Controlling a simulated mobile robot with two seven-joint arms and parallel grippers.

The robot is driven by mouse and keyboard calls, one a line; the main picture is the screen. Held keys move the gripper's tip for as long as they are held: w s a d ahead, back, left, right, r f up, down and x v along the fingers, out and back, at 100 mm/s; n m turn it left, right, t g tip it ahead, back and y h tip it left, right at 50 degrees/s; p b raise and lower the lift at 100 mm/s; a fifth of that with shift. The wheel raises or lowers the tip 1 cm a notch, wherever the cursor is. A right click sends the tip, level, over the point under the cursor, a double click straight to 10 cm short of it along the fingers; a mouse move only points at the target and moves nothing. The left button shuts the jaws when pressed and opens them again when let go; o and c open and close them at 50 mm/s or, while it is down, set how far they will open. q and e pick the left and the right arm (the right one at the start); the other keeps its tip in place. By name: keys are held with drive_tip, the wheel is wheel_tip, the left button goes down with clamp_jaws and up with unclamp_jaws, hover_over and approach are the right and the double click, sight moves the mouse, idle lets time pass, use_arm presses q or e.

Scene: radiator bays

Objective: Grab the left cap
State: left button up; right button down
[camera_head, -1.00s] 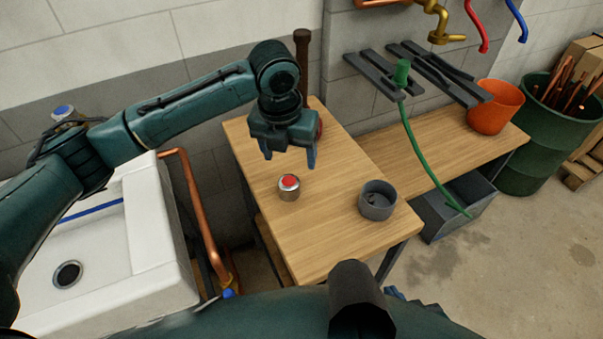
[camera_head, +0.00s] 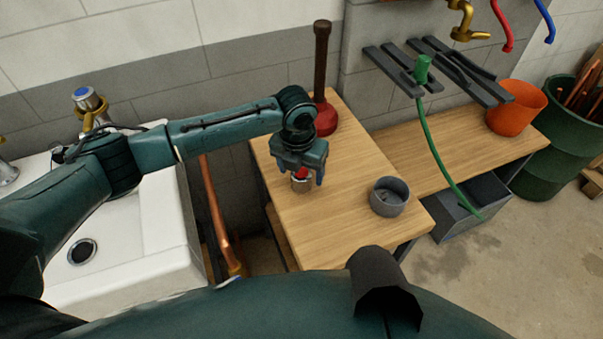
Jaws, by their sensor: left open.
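A silver cap with a red top (camera_head: 302,185) sits on the wooden table, partly hidden by my left gripper. Another silver cap, with a blue top (camera_head: 84,93), sits on a brass tap (camera_head: 95,115) at the back of the white sink, at the far left. My right gripper is not in view.
A plunger (camera_head: 324,118) stands behind my left gripper. A grey round bowl (camera_head: 389,197) is at the table's right. A green hose (camera_head: 433,140) hangs from grey rails (camera_head: 392,68). An orange bucket (camera_head: 516,110) stands on the back bench. The table's front (camera_head: 330,240) is clear.

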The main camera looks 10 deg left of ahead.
use_arm(q)
drive_tip(key=shift+w+f, duration=0.1)
drive_tip(key=shift+f, duration=0.75)
drive_tip(key=shift+c, duration=0.3)
drive_tip(key=c, duration=1)
